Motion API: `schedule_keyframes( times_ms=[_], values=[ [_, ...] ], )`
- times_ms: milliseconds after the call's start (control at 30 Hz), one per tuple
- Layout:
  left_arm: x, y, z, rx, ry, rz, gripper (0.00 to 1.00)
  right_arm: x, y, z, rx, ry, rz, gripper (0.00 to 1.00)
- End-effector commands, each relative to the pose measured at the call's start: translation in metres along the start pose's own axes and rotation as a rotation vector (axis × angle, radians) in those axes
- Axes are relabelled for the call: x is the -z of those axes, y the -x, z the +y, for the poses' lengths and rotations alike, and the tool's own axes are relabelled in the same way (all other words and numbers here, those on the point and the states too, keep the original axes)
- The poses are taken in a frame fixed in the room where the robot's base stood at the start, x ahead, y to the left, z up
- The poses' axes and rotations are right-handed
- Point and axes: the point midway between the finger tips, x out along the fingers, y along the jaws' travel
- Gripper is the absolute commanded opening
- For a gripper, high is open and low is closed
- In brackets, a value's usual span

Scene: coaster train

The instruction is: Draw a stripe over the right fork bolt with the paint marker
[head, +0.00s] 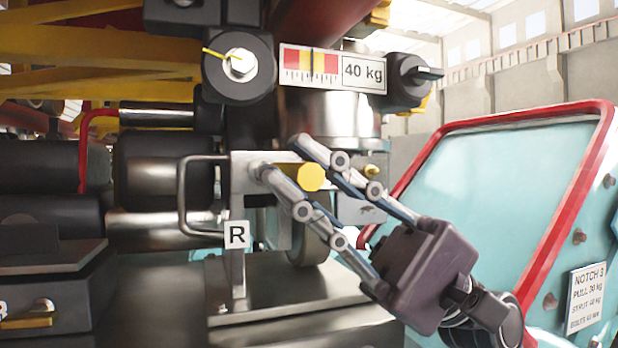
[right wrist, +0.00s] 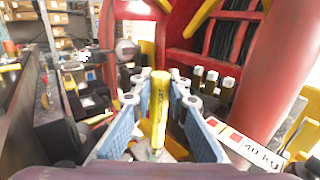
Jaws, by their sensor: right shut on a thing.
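A hex bolt (head: 240,65) sits in a round black boss at the upper middle of the head view. A thin yellow stripe runs over its face and onto the boss at the left. My right gripper (head: 279,156) is below and right of this bolt, apart from it. It is shut on the yellow paint marker (head: 311,177), seen nearly end-on there. In the right wrist view the marker (right wrist: 158,115) stands lengthwise between the blue finger pads. An R plate (head: 236,234) is on the bracket below. My left gripper is not in view.
A gauge plate marked 40 kg (head: 333,69) is right of the bolt, beside a black knob (head: 410,78). A metal loop handle (head: 184,195) stands left of my fingers. A red-framed turquoise panel (head: 480,190) is at the right.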

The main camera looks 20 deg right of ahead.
Motion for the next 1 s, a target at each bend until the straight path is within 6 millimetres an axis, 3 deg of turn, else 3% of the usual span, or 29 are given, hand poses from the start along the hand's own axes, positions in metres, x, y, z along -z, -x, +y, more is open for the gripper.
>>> schedule_keyframes(
  times_ms=[767, 1000],
  values=[
    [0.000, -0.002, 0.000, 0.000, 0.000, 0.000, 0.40, 0.001, -0.007, 0.005, 0.001, -0.001, 0.001, 0.00],
    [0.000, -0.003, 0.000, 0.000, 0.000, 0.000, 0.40, -0.010, -0.006, 0.005, 0.000, 0.002, 0.003, 0.00]
  ],
)
